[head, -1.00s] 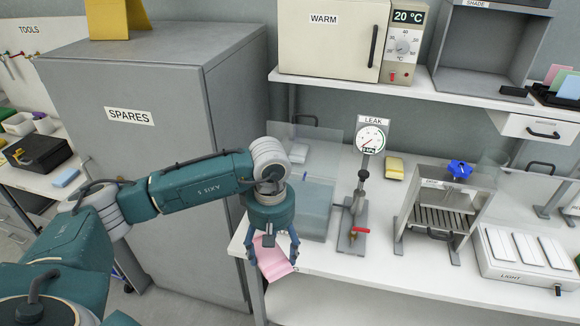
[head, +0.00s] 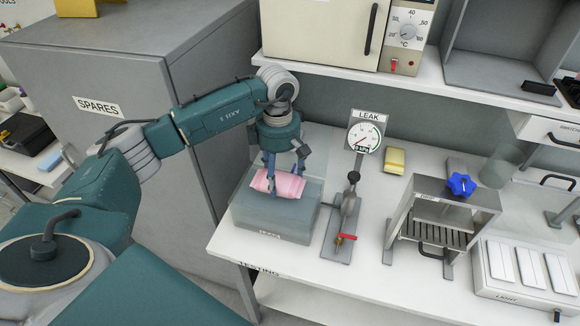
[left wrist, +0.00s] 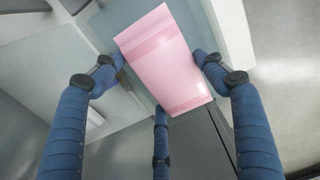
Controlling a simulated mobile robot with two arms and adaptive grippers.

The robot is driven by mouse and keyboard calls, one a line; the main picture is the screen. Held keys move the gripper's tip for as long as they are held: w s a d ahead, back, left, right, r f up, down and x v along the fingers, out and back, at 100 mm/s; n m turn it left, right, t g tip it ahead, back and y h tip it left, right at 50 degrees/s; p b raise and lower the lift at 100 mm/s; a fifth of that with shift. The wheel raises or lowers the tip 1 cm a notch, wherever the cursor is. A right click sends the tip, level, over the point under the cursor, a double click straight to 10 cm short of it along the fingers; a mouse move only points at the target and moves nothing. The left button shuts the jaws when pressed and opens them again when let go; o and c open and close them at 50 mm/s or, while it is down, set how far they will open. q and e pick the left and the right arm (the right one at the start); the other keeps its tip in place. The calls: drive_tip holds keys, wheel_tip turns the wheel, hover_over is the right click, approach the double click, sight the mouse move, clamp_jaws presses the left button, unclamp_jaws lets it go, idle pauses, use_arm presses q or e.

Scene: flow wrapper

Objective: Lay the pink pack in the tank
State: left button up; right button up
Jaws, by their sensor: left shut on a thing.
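The pink pack (head: 288,187) is between the fingers of my left gripper (head: 284,178), which is shut on it. It also shows in the left wrist view (left wrist: 165,62), with fingers on either side and a third finger below. The tank (head: 262,222) is a translucent blue-grey box near the left end of the bench. In the head view the pack overlaps the tank's upper part; I cannot tell how far above or inside it is. The gripper hides part of the tank's back. My right gripper is not in view.
The LEAK gauge stand (head: 348,200) with its red-handled valve is just right of the tank. A yellow block (head: 394,160) lies behind it. The SPARES cabinet (head: 115,120) is on the left, the WARM oven (head: 325,35) on the shelf above.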

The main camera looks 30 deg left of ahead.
use_arm(q)
drive_tip(key=shift+s+a+f, duration=0.1)
drive_tip(key=shift+f, duration=0.35)
drive_tip(key=shift+s+f+b, duration=0.2)
drive_tip(key=shift+f+b, duration=0.1)
drive_tip(key=shift+f, duration=0.5)
wheel_tip(320, 180, down, 6)
drive_tip(key=b, duration=0.4)
drive_tip(key=shift+w, duration=0.1)
drive_tip(key=shift+f+b, duration=0.5)
drive_tip(key=shift+b, duration=0.2)
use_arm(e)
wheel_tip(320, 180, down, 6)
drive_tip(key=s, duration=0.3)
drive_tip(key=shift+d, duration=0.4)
use_arm(q)
drive_tip(key=o, duration=1.2)
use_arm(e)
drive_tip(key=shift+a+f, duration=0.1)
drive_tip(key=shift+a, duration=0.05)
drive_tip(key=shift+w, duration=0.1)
